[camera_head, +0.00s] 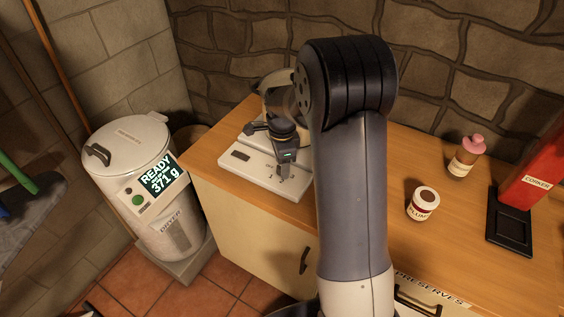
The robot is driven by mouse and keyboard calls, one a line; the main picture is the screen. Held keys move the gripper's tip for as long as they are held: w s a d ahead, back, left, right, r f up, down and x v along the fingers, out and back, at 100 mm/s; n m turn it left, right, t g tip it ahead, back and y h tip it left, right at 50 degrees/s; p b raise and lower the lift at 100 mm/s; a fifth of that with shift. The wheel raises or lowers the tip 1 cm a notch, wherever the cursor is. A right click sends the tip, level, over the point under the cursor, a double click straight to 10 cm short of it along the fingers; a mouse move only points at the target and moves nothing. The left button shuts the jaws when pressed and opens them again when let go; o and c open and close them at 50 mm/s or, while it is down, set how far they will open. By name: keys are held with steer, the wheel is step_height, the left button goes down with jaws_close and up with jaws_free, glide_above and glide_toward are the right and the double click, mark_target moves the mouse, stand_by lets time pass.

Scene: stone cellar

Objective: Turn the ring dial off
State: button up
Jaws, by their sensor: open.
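A low white appliance (235,172) lies on the left end of the wooden worktop, with a small dark panel on its front left. My gripper (283,172) hangs fingers down over the right part of the appliance. Its jaws are open; the fingertips are small and partly lost against the arm, and I cannot tell whether they touch anything. I cannot make out the ring dial clearly; my gripper and arm cover part of the appliance. No object shows between the fingers.
A white dryer (178,235) with a lit "READY 371 g" display stands left of the worktop (385,185). A plum jar (421,205), a pink-capped bottle (465,157), a black tray (494,221) and a red corker (540,170) stand on the right. Stone walls close the back.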

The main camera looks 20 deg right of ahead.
step_height(320, 180, up, 11)
steer(key=shift+b, duration=0.35)
steer(key=shift+f, duration=0.25)
step_height(320, 180, down, 11)
steer(key=shift+r+p, duration=0.2)
steer(key=shift+p, duration=0.15)
stand_by(0.3)
steer(key=shift+r, duration=0.15)
